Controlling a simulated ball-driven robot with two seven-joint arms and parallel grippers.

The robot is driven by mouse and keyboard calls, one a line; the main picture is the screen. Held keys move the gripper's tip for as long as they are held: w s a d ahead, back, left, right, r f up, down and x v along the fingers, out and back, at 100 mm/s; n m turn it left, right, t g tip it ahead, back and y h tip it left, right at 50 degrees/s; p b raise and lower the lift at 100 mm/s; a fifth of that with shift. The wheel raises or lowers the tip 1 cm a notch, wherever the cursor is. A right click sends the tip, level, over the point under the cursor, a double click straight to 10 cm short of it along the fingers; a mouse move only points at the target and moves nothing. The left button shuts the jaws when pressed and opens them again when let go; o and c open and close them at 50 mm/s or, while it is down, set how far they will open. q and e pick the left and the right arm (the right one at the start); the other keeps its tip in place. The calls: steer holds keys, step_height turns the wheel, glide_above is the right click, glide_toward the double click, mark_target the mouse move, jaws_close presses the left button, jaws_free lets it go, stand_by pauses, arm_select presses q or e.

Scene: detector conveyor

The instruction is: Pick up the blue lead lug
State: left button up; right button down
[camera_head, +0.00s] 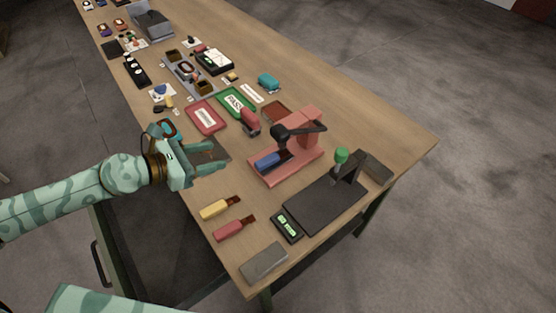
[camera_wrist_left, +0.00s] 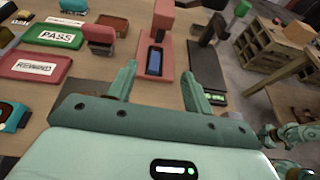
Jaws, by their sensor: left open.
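The blue lead lug (camera_head: 267,160) lies in the red press-like fixture (camera_head: 290,165), on its base below the black lever. In the left wrist view the blue lug (camera_wrist_left: 154,61) shows ahead, between the lines of my fingers. My left gripper (camera_head: 219,156) is open and empty, above the table to the left of the fixture and apart from the lug. Its two fingers also show in the left wrist view (camera_wrist_left: 158,72). A teal arm part, seemingly my right gripper (camera_wrist_left: 272,135), shows small at the right of the wrist view; its jaws are unclear.
A yellow lug (camera_head: 215,208) and a red lug (camera_head: 234,229) lie near the table's front edge. A black stand with a green knob (camera_head: 341,155) stands right of the fixture. Red and green trays (camera_head: 206,117) lie behind my gripper. A grey block (camera_head: 264,263) lies at the near corner.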

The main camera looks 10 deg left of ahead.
arm_select(q)
step_height(320, 180, down, 6)
steer(key=b, duration=0.4)
glide_toward(267, 159)
steer(key=x, duration=0.4)
steer(key=shift+r, duration=0.15)
steer(key=b+x, duration=0.1)
steer(key=x, duration=0.4)
steer(key=shift+w+f, duration=0.1)
steer(key=shift+f, duration=0.2)
steer(key=shift+r, duration=0.15)
steer(key=shift+c, duration=0.6)
jaws_close()
steer(key=shift+r, duration=0.1)
